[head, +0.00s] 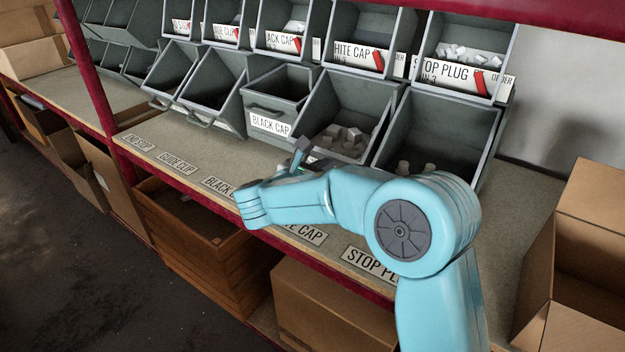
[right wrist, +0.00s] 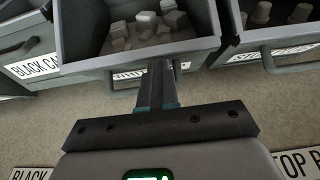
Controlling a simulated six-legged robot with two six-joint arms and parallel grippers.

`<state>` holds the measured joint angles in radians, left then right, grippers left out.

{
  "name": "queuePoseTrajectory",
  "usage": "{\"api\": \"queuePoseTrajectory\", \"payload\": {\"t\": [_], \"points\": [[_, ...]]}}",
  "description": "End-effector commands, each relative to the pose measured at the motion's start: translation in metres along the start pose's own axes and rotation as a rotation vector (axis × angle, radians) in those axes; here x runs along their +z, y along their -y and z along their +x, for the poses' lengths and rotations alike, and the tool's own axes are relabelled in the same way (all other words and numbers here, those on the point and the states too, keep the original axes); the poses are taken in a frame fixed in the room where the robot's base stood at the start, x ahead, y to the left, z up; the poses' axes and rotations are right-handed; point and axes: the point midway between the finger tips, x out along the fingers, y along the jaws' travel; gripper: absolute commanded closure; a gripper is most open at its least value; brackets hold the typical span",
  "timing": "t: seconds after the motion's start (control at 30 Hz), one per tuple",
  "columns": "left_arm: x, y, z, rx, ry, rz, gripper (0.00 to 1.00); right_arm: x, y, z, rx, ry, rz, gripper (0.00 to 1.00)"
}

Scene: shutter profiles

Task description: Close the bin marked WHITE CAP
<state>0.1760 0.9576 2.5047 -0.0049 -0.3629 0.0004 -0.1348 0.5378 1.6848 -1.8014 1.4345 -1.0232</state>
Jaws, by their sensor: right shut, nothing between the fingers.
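The WHITE CAP bin is the grey bin (head: 365,98) in the lower row, tipped open, with pale block-like caps (head: 345,136) inside. In the right wrist view its front rim (right wrist: 205,46) runs across the top, with the caps (right wrist: 150,25) behind it. Its front label is mostly hidden by my gripper. My right gripper (right wrist: 157,70) is shut and empty, its fingers at the middle of the bin's front. I cannot tell if they touch it. In the head view the right gripper (head: 302,150) is partly hidden by my wrist. My left gripper is not in view.
The BLACK CAP bin (head: 268,122) on the left is pushed in. The STOP PLUG bin (head: 440,125) on the right and the bins at far left (head: 215,90) are tipped open. A shelf strip with labels (head: 365,262) runs in front. Cardboard boxes (head: 320,305) stand below.

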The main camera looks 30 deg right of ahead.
Motion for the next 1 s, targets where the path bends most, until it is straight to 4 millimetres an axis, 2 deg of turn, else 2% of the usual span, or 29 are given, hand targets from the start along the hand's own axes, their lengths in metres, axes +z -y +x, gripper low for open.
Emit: {"api": "queuePoseTrajectory", "payload": {"t": [0.17, 0.53, 0.8, 1.0], "points": [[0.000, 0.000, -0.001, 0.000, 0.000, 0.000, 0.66, 0.007, -0.001, 0.008, -0.001, 0.000, 0.000, 1.00], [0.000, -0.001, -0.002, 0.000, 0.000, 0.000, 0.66, 0.008, -0.001, 0.008, 0.000, -0.002, 0.000, 1.00], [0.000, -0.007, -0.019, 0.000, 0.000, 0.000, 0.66, 0.018, -0.001, 0.009, -0.001, -0.038, 0.001, 1.00], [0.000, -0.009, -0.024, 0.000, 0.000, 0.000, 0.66, 0.020, -0.001, 0.011, 0.000, -0.058, 0.001, 1.00]]}}
